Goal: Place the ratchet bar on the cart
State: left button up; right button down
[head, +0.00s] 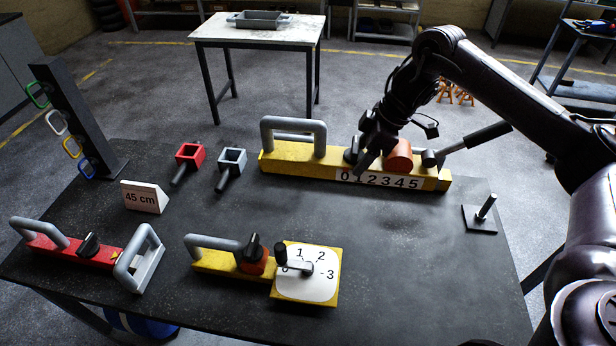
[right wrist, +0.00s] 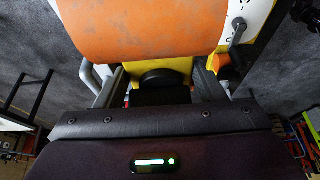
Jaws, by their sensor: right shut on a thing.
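A yellow jack body (head: 290,160) with a grey loop handle and a number strip lies at the back of the dark table. It carries an orange cylinder (head: 399,157), also large in the right wrist view (right wrist: 150,30). A grey bar with a black grip (head: 488,135) slants up from its right end; this looks like the ratchet bar. My right gripper (head: 366,155) is down at the jack, left of the cylinder. In the right wrist view its fingers are closed about a black knob (right wrist: 163,77) on the yellow body. My left gripper is not in view.
A cart (head: 575,87) with tools stands at the upper right; a white-topped table (head: 260,32) with a grey tray stands behind. Red and grey sockets, a "45 cm" sign (head: 144,197), smaller red and yellow devices and a post (head: 484,208) stand on my table.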

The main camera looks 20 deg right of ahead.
jog(key=shift+s+f, duration=0.1)
jog(key=shift+f, duration=0.15)
notch_tip(320, 180, down, 18)
jog(key=b, duration=0.2)
jog(key=shift+b, duration=0.4)
jog(key=shift+f, duration=0.55)
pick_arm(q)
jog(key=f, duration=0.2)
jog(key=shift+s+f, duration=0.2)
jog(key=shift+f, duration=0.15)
pick_arm(e)
jog(key=shift+f, duration=0.15)
jog(key=shift+c, duration=1.6)
grip_release()
